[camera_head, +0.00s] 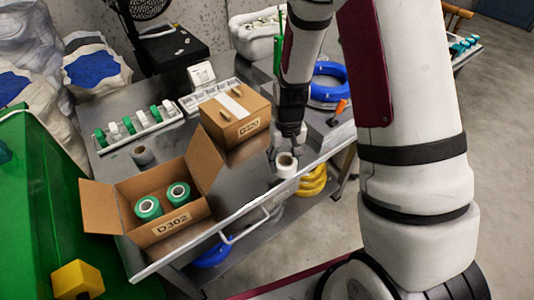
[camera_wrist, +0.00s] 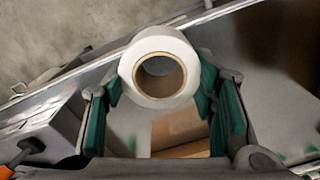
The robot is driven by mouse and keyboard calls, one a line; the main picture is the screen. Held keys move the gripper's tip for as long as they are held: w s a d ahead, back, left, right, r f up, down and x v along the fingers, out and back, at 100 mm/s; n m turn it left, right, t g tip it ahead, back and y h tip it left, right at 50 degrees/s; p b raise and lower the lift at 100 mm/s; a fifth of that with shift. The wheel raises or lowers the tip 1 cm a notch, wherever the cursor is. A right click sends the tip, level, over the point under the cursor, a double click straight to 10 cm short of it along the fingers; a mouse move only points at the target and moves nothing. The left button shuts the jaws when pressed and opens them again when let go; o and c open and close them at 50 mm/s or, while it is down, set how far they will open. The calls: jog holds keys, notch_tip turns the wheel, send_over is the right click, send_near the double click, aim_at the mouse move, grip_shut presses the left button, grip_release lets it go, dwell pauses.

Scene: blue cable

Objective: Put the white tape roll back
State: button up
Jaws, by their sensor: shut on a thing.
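The white tape roll (camera_head: 286,166) is in my gripper (camera_head: 285,146), near the front edge of the metal table. In the wrist view the roll (camera_wrist: 149,92) sits between the two green-padded fingers of my gripper (camera_wrist: 160,88), with its brown core facing the camera. My gripper is shut on it. An open cardboard box (camera_head: 172,227) labelled D302 stands on the table to the left, with two green-and-white rolls (camera_head: 148,208) inside.
A rack of green and white items (camera_head: 138,127) is at the back left. Blue cable coils (camera_head: 328,82) lie at the right. The table (camera_head: 240,180) is clear between the open box and my gripper.

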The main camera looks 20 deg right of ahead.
jog(key=w+a, duration=0.1)
jog(key=w, duration=0.4)
jog(key=w+a+f, duration=0.1)
jog(key=w, duration=0.2)
jog(key=shift+w+a, duration=0.25)
jog(key=shift+a, duration=0.05)
jog(key=shift+f, duration=1.65)
jog(key=shift+f+b, duration=0.1)
jog(key=shift+b, duration=0.2)
jog(key=o, duration=1.1)
jog(key=shift+o, duration=0.2)
